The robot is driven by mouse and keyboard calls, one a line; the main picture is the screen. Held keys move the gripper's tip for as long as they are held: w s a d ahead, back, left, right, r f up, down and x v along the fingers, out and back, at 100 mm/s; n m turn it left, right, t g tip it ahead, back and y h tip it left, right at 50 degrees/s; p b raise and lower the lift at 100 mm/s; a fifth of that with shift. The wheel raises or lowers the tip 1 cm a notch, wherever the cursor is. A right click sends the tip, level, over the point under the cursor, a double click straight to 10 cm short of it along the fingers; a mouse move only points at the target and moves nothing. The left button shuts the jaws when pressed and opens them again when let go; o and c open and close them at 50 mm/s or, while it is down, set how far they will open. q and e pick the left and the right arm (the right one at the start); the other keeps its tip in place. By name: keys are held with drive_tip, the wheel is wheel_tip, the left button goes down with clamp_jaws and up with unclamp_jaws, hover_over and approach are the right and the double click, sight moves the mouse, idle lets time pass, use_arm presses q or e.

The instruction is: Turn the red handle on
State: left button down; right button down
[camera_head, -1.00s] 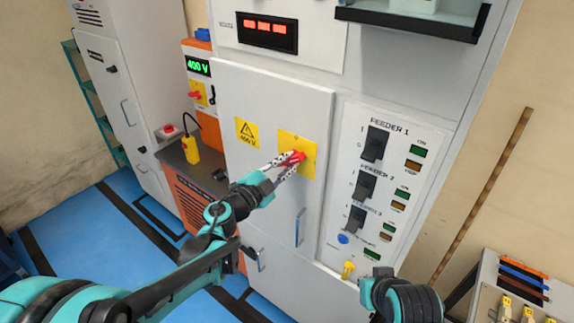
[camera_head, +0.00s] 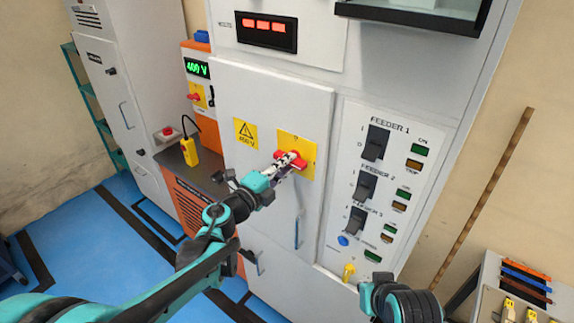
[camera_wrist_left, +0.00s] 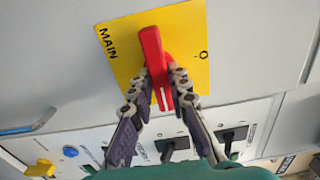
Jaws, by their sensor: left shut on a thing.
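The red handle (camera_head: 301,164) sits on a yellow plate (camera_head: 310,148) on the grey cabinet door. In the left wrist view the red handle (camera_wrist_left: 152,48) is a long bar with a white line near its lower end. It stands nearly upright in that picture, tilted slightly, between the words MAIN and O on the yellow plate (camera_wrist_left: 192,40). My left gripper (camera_head: 289,161) reaches the handle from the front. In the left wrist view my left gripper (camera_wrist_left: 160,78) has one finger on each side of the handle's lower part and is shut on it. My right gripper's fingers are out of view.
A feeder panel (camera_head: 377,205) with several black switches is right of the door. A door pull (camera_head: 298,229) is below the handle. A yellow knob (camera_head: 348,272) is low on the cabinet. A side counter with a yellow pendant (camera_head: 189,152) stands left. Blue floor is open at lower left.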

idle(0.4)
use_arm(q)
drive_tip(key=c, duration=1.4)
unclamp_jaws()
drive_tip(key=shift+c, duration=0.2)
drive_tip(key=v, duration=1.2)
